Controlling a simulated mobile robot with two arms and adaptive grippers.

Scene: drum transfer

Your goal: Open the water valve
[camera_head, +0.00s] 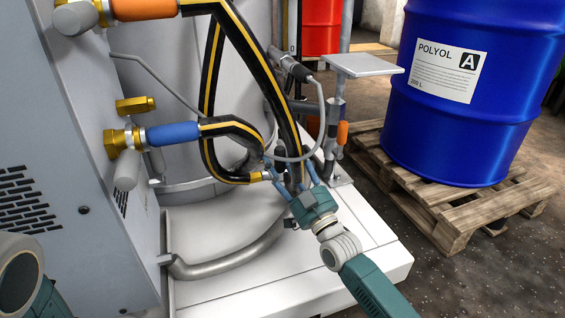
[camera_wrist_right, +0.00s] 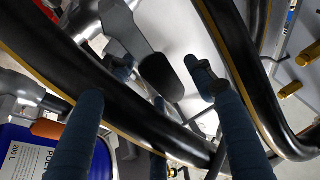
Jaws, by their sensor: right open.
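No label shows which valve carries water. My right gripper (camera_head: 291,166) is among the black and yellow hoses, well to the right of that fitting. Its fingers stand apart. In the right wrist view, a grey lever-like part with a black end (camera_wrist_right: 160,75) shows between the fingers, with no clear contact. My left gripper is outside the view.
Black and yellow hoses (camera_head: 245,35) surround my right gripper and cross the wrist view. A blue drum (camera_head: 425,130) stands on a wooden pallet (camera_head: 465,212) at the right. A grey post with a flat plate (camera_head: 362,64) stands between. The white platform (camera_head: 330,275) is largely bare in front.

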